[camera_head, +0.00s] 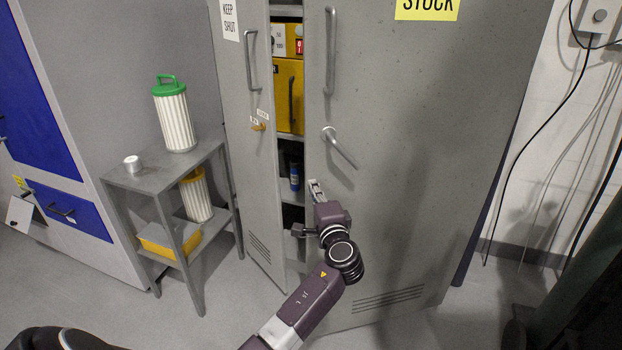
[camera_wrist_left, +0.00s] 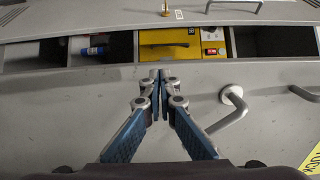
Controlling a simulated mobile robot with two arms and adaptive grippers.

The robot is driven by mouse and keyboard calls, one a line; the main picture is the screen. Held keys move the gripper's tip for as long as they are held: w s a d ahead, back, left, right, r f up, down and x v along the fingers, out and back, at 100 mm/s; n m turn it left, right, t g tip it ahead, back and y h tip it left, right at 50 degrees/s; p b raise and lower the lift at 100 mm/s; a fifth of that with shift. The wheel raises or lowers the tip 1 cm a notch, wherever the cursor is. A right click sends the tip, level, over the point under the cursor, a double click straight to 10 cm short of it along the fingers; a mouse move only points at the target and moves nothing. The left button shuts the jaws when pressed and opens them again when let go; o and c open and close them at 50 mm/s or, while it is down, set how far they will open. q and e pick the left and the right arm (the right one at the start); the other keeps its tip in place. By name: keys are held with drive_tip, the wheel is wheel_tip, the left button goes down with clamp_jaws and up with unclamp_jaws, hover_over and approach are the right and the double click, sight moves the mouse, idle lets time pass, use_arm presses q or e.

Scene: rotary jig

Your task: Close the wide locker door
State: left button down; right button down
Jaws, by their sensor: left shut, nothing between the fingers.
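The wide locker door (camera_head: 430,170) is grey, with a yellow STOCK sign, a long pull handle (camera_head: 330,50) and a lever handle (camera_head: 338,146). It stands ajar, leaving a gap to the narrow door (camera_head: 245,90) at its left. My left gripper (camera_head: 315,187) is shut and empty, close to the wide door's free edge below the lever. In the left wrist view its closed fingertips (camera_wrist_left: 160,76) overlap the wide door's edge beside the opening; I cannot tell if they touch. The lever handle (camera_wrist_left: 233,105) is right of them there. My right gripper is out of view.
Inside the gap are shelves with a yellow drawer unit (camera_head: 289,95) and a blue can (camera_head: 295,177). A grey side table (camera_head: 165,177) with filter cartridges stands left of the locker. Cables hang on the right wall. The floor before the table is clear.

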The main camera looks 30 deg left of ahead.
sight(308, 175)
use_arm(q)
drive_tip(key=x, duration=0.2)
drive_tip(key=shift+w+a, duration=0.25)
drive_tip(key=shift+w, duration=0.05)
drive_tip(key=shift+w+a, duration=0.15)
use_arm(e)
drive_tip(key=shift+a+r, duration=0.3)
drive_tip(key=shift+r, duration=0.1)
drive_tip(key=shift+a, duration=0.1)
